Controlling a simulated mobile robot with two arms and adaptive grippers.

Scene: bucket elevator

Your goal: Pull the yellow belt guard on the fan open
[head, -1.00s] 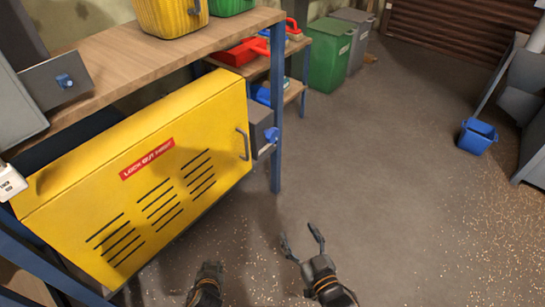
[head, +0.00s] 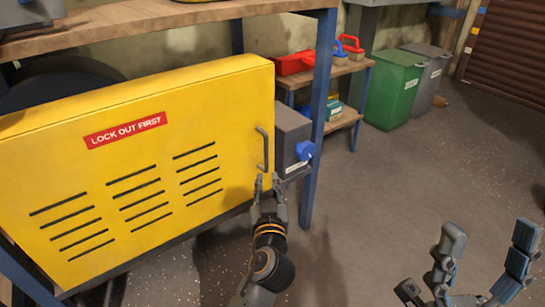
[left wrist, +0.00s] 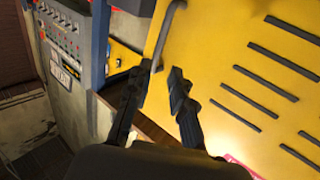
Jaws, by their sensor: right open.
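The yellow belt guard (head: 225,110) is a box-like cover with dark vent slots and a red "LOCK OUT FIRST" label; its front face stands upright. It also shows in the left wrist view (left wrist: 225,60). Its grey bar handle (head: 262,150) is at the right edge of the face. My left gripper (head: 267,182) is just below the handle in the head view. In the left wrist view its fingers are apart and the handle (left wrist: 164,38) lies just beyond the fingertips, not gripped. My right gripper (head: 488,235) is open and empty over the floor at the lower right.
A grey box with a blue knob (head: 305,152) stands right beside the handle, near a blue post (head: 318,120) of the wooden bench. A shelf (head: 345,75) with red containers and green and grey bins are further back. The floor at right is clear.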

